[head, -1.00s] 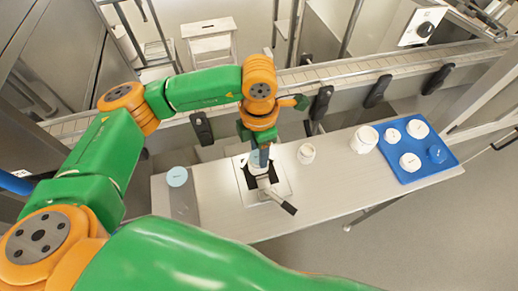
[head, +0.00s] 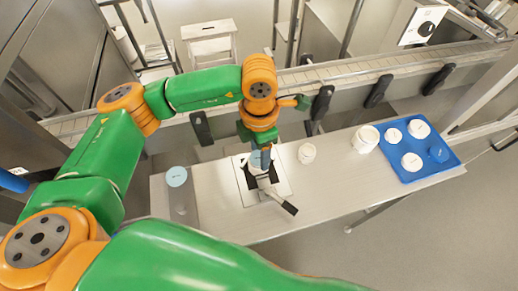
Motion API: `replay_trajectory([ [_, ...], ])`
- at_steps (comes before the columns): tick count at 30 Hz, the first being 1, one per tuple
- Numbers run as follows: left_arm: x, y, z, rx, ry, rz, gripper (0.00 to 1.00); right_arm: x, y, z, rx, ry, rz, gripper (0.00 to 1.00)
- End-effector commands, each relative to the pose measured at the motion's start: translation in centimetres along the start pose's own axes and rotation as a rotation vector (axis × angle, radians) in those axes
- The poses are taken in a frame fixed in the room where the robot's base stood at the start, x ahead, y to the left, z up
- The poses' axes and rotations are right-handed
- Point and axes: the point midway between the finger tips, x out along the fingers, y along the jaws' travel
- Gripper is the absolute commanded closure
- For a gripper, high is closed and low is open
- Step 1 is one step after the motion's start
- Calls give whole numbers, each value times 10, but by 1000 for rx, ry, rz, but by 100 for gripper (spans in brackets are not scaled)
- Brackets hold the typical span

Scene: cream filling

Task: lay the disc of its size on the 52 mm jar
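My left gripper (head: 262,160) points down over the black-and-white fixture in the middle of the steel table. A pale blue-white item (head: 254,159) shows right at its fingers, partly hidden; I cannot tell whether the fingers hold it. A small white jar (head: 307,154) stands just right of the gripper, and a bigger white jar (head: 366,140) stands further right. On the blue tray (head: 434,172) lie several white discs, one of them at the front (head: 411,162), and a blue disc (head: 438,154). Size marks are too small to read. My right gripper is not in view.
The fixture (head: 281,188) has a dark handle sticking out toward the front right. A pale blue round item (head: 176,176) sits on a grey plate at the table's left end. A conveyor (head: 360,74) runs behind the table. The table between fixture and tray is mostly clear in front.

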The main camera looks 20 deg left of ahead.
Motion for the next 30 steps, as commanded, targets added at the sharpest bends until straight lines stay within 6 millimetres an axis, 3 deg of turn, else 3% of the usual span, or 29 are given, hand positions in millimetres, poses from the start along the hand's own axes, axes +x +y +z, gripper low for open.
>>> replay_trajectory([
  [22, 2, 2, -2, -4, 10, 5, 17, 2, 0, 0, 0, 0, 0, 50],
  [30, -51, -5, 0, -1, 2, 12, 17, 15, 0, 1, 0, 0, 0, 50],
])
